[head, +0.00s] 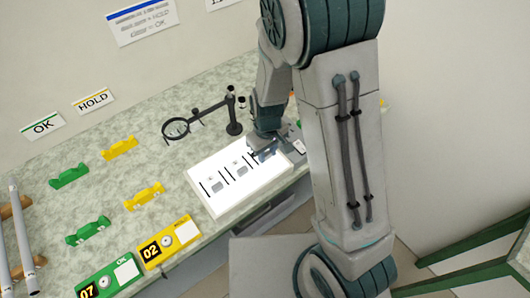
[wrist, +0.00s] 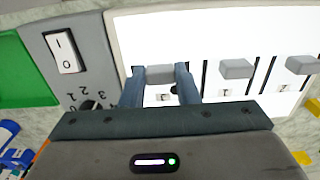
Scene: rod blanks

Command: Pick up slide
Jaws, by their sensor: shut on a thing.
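My gripper (wrist: 160,70) is shut on a small grey block (wrist: 159,76), taken to be the slide, with one blue finger on each side of it. The block is at the white panel (wrist: 210,25); I cannot tell whether it is lifted off. Two similar grey blocks (wrist: 236,68) (wrist: 302,65) sit on the panel beside black slots. In the head view my gripper (head: 263,152) is at the right end of the white panel (head: 222,203), and my arm hides the held block.
A switch (wrist: 62,50) and a numbered dial (wrist: 90,104) are beside the panel. A magnifier (head: 176,129) on a stand is behind it. Green (head: 69,176) and yellow (head: 121,148) holders, and counters (head: 165,240) (head: 108,276), are to the left.

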